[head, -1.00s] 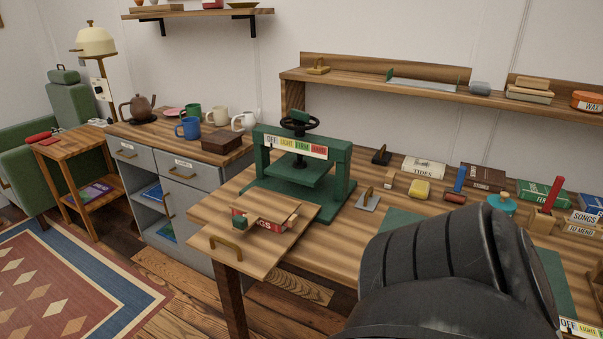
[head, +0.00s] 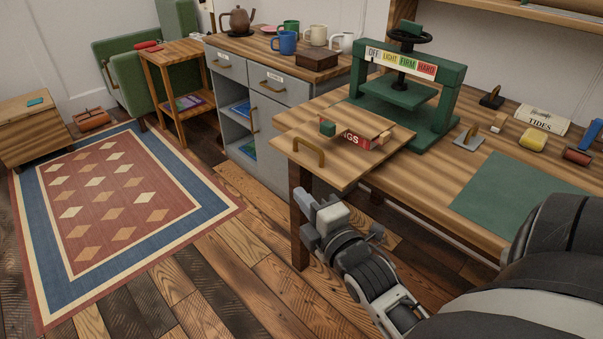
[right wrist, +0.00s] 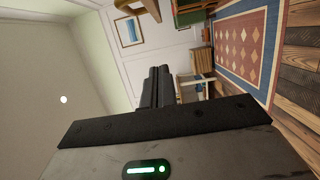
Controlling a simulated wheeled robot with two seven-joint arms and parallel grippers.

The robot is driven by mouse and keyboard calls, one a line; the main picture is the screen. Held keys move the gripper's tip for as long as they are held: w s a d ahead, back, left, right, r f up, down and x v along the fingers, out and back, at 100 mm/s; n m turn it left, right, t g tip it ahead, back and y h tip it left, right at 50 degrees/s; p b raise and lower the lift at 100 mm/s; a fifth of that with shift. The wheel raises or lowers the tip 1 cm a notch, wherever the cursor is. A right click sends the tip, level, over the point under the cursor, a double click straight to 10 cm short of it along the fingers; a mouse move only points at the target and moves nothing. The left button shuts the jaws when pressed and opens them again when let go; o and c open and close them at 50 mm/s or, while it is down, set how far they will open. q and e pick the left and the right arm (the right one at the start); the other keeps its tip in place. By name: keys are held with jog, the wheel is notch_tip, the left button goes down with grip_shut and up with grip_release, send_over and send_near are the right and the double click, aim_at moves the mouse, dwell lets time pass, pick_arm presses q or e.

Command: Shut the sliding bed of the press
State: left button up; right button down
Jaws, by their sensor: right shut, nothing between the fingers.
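The green press (head: 447,112) stands on the wooden workbench, with a dark handwheel on top and a dial strip reading OFF, LIGHT, FIRM, HARD. Its wooden sliding bed (head: 345,176) is pulled out towards the front left, past the bench edge. A brass-coloured handle (head: 308,151) is on the bed's outer end. My left gripper is not in view.
A grey cabinet (head: 232,67) with mugs and a brown box on top stands left of the bench. A green mat (head: 510,194) and small tools lie on the bench at right. The floor left of my right gripper, with a patterned rug (head: 120,200), is clear.

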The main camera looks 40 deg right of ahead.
jog(key=w+d, duration=0.5)
jog(key=w, duration=0.2)
jog(key=shift+b, duration=0.3)
jog(key=shift+d, duration=0.1)
